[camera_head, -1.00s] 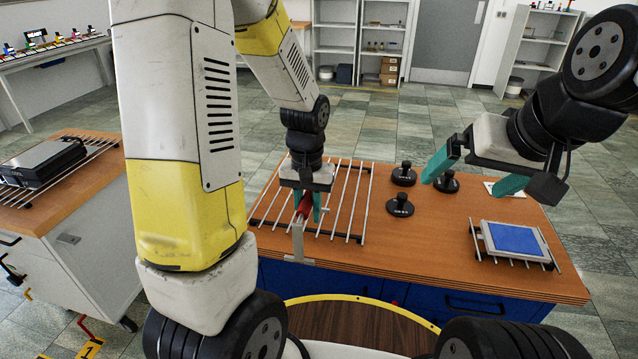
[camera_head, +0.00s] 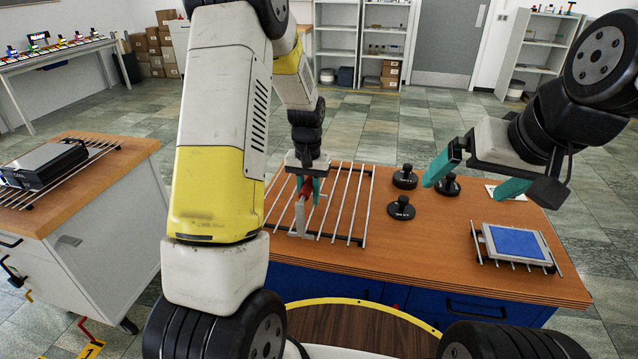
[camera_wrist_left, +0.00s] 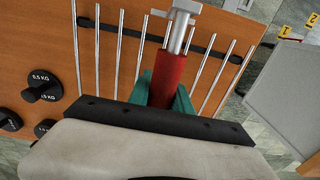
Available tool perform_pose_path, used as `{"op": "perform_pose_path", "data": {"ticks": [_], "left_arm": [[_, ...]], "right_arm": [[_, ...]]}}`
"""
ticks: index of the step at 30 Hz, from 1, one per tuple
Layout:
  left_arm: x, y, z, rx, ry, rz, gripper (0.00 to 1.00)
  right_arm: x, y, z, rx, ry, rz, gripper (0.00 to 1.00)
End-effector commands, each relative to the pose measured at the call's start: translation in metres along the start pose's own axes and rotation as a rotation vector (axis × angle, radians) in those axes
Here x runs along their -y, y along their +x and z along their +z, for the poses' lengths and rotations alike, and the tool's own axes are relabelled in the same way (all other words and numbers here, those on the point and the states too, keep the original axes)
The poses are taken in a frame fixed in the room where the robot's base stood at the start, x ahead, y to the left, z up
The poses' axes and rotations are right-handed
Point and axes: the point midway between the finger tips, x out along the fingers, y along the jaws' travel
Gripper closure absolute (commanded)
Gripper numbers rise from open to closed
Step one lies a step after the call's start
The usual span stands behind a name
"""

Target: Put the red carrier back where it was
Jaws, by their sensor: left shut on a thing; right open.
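The red carrier shows in the left wrist view as a red sleeve (camera_wrist_left: 170,76) with a grey metal end (camera_wrist_left: 182,22). In the head view its red part (camera_head: 306,189) and pale metal part (camera_head: 300,216) show at the wire rack (camera_head: 347,205) on the wooden bench. My left gripper (camera_head: 310,190) is shut on the red sleeve, with teal fingers on both sides. The carrier is over the rack's left part; I cannot tell whether it touches the bars. My right gripper (camera_head: 472,178) is open and empty above the bench's right side.
Several black knobbed weights (camera_head: 401,208) stand right of the rack. A blue-topped plate (camera_head: 516,241) lies on a small rack (camera_head: 478,240) at the right. Another bench (camera_head: 100,185) at the left bears a dark device (camera_head: 42,163). Bare wood (camera_head: 430,235) lies in front of the weights.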

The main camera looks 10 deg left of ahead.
Motion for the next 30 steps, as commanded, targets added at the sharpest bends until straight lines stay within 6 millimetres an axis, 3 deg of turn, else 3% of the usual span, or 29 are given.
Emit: {"op": "perform_pose_path", "data": {"ticks": [12,13,16,26,30], "left_arm": [[0.000,0.007,0.000,-0.002,0.000,0.000,1.00],[0.000,0.008,0.000,-0.001,-0.001,0.000,0.71],[0.000,0.008,0.000,-0.001,-0.001,0.000,0.53],[0.000,0.006,0.000,-0.002,-0.001,0.000,0.53],[0.000,-0.008,-0.001,-0.005,-0.001,0.000,0.53]], "right_arm": [[0.000,0.000,0.000,0.000,0.000,0.000,0.00],[0.000,0.000,0.000,0.000,0.000,0.000,0.00],[0.000,0.000,0.000,0.000,0.000,0.000,0.00],[0.000,0.000,0.000,0.000,0.000,0.000,0.00],[0.000,0.000,0.000,0.000,0.000,0.000,0.00]]}}
